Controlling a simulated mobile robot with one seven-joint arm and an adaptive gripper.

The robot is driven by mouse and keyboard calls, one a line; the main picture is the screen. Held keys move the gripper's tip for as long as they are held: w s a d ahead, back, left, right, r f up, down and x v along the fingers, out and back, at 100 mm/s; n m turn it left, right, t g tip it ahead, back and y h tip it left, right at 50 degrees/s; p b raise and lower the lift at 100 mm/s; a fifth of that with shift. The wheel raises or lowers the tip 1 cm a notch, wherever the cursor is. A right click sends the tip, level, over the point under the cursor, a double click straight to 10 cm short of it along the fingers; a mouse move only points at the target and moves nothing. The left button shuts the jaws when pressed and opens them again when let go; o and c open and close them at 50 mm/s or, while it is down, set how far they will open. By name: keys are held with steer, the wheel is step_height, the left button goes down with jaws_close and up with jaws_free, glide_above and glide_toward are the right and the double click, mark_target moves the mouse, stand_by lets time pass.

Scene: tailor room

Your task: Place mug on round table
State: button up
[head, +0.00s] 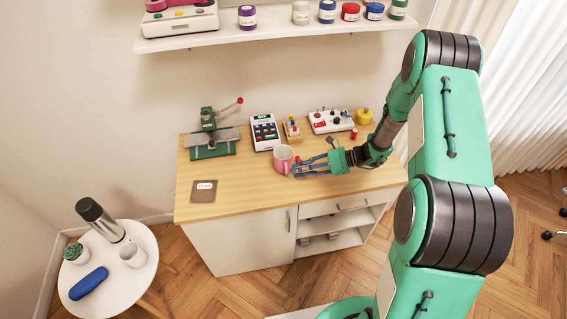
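The white round table (120,290) stands on the floor at the lower left, apart from the bench. A white mug (132,256) stands on it.
The round table also holds a dark-topped flask (101,220), a small green plant (75,253) and a blue case (88,283); its front right is bare. On the bench are a green press (209,140), a calculator-like device (265,132) and a control box (331,121). A shelf (270,27) hangs above.

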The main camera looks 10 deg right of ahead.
mark_target(287, 172)
stand_by(0.3)
steer(key=shift+b+x, duration=0.65)
steer(key=shift+x, duration=2)
steer(key=shift+s, duration=0.15)
steer(key=shift+c, duration=0.2)
jaws_close()
